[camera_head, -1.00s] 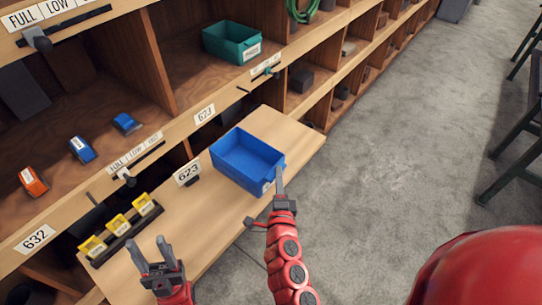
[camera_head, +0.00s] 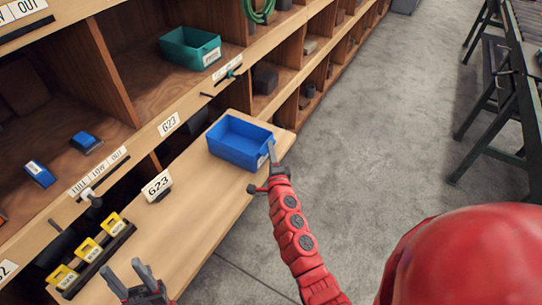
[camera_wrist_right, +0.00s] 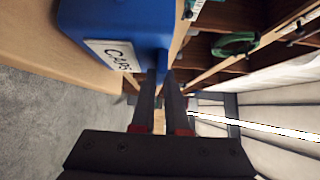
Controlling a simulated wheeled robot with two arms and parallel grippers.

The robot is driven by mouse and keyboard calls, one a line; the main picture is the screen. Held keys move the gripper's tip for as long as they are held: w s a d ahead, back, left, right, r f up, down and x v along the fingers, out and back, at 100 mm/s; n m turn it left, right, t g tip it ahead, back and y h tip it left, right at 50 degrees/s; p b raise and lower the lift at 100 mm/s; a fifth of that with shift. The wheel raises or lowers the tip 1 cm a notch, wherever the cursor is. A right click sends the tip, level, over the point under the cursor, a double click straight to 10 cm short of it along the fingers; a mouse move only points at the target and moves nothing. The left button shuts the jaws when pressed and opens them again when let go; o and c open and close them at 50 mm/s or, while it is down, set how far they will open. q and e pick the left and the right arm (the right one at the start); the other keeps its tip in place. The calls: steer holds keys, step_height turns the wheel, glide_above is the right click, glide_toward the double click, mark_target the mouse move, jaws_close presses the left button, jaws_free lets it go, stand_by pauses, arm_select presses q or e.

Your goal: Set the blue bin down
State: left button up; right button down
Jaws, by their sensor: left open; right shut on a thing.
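The blue bin (camera_head: 238,147) is at the far right end of the wooden pull-out shelf (camera_head: 200,208) in the head view. It looks upright and open at the top; I cannot tell whether its base touches the wood. My right gripper (camera_head: 271,155) is shut on its near right edge. In the right wrist view the blue bin (camera_wrist_right: 115,25) shows a white label, and the fingers of my right gripper (camera_wrist_right: 165,82) close on its rim beside that label. My left gripper (camera_head: 137,279) is open and empty over the near part of the shelf.
A teal bin (camera_head: 190,48) and blue items (camera_head: 85,142) sit in the cubbies behind. The middle of the shelf is clear. Green trestles (camera_head: 490,110) stand at right.

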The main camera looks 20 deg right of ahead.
steer(key=shift+f, duration=0.2)
steer(key=shift+f, duration=0.2)
steer(key=c, duration=0.9)
jaws_free()
